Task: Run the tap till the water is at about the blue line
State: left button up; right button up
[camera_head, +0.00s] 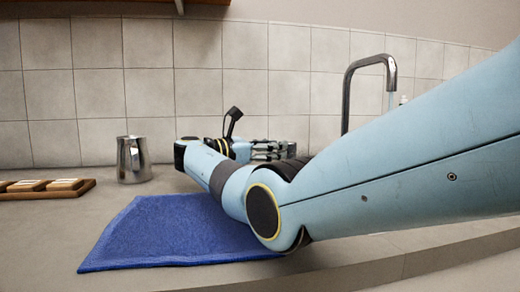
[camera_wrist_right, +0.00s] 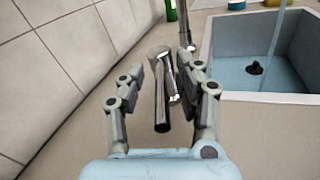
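The chrome tap (camera_head: 372,64) stands at the back right in the head view, and a thin stream of water (camera_head: 392,101) falls from its spout. In the right wrist view the stream (camera_wrist_right: 276,35) runs down into the grey sink (camera_wrist_right: 304,50). Light blue water seems to cover the sink's floor around a dark plug or drain piece (camera_wrist_right: 256,67). I cannot make out a blue line. The tap's lever (camera_wrist_right: 162,108) lies between the spread fingers of my right gripper (camera_wrist_right: 162,72), which is open; contact cannot be told. My left gripper is out of view.
A blue cloth (camera_head: 165,232) lies on the counter under my right arm. A metal jug (camera_head: 133,160) stands behind it, and a wooden tray (camera_head: 45,189) lies at far left. A green bottle (camera_wrist_right: 171,10) stands past the tap. The tiled wall (camera_head: 98,92) bounds the back.

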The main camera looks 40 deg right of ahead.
jog(key=a, duration=0.7)
jog(key=w+a, duration=0.1)
jog(key=a, duration=0.3)
jog(key=shift+a, duration=0.25)
